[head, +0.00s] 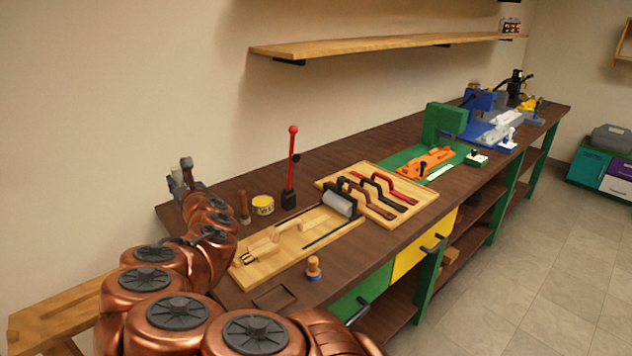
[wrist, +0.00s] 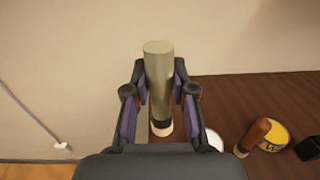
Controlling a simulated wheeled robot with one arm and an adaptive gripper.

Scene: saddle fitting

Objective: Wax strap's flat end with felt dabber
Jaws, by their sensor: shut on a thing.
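My gripper (wrist: 159,100) is shut on a dabber (wrist: 158,65) with a grey-beige handle, a dark band and a pale tip. The dabber stands upright between the pads; I cannot tell whether its tip touches the bench. In the head view my gripper (head: 187,177) is at the bench's far left end, partly hidden by my arm. A second, brown-handled dabber (wrist: 256,134) stands to its right, beside a yellow wax tin (wrist: 275,137). The tin also shows in the head view (head: 263,205). The strap is not clearly identifiable; a pale board (head: 285,262) bears wooden blocks and a grey roller.
A red-handled lever (head: 292,165) stands behind the board. A wooden tray (head: 415,203) holds several dark and red curved pieces. A small round knob-like item (head: 313,268) stands near the front edge. A white round thing (wrist: 213,141) is partly hidden by my right finger.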

